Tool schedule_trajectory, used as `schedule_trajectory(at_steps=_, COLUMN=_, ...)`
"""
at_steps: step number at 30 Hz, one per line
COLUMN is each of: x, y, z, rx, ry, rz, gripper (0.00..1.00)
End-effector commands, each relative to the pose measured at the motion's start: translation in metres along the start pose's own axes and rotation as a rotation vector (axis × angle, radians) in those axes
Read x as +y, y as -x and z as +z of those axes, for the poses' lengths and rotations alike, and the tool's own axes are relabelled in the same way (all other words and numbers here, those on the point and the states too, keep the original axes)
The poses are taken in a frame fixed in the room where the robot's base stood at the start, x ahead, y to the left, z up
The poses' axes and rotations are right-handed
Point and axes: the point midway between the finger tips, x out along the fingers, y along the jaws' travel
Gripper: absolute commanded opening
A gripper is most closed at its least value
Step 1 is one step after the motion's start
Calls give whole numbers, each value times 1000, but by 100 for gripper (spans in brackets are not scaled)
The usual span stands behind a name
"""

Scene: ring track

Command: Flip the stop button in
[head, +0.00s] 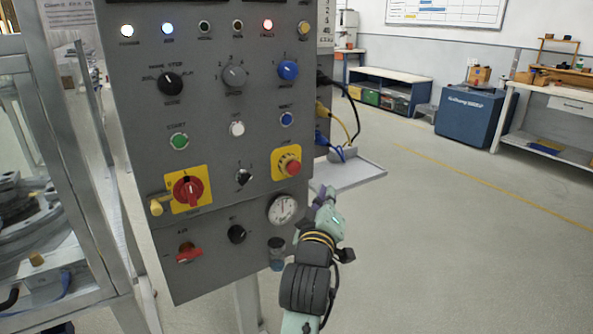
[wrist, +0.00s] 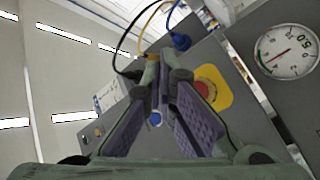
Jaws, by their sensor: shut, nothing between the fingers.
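The stop button (head: 290,165) is a red mushroom head on a square yellow plate, on the right side of the grey control panel (head: 215,125). It also shows in the wrist view (wrist: 206,84), just right of my fingers and partly hidden behind the right finger. My gripper (head: 323,195) is below and to the right of the button in the head view, in front of the panel's lower right edge. In the wrist view my gripper (wrist: 163,72) has its fingers together and empty. I cannot tell whether a fingertip touches the button.
A round gauge (head: 282,209) sits below the button. A red rotary switch (head: 188,190) on yellow is to the left. Cables (head: 350,125) hang at the panel's right side above a small shelf (head: 348,174). Open floor (head: 450,230) lies to the right.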

Motion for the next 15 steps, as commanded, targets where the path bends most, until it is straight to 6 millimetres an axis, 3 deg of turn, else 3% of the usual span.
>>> schedule_trajectory(at_steps=15, x=-34, y=-47, z=-35, rx=1, ry=-1, rz=-1, gripper=0)
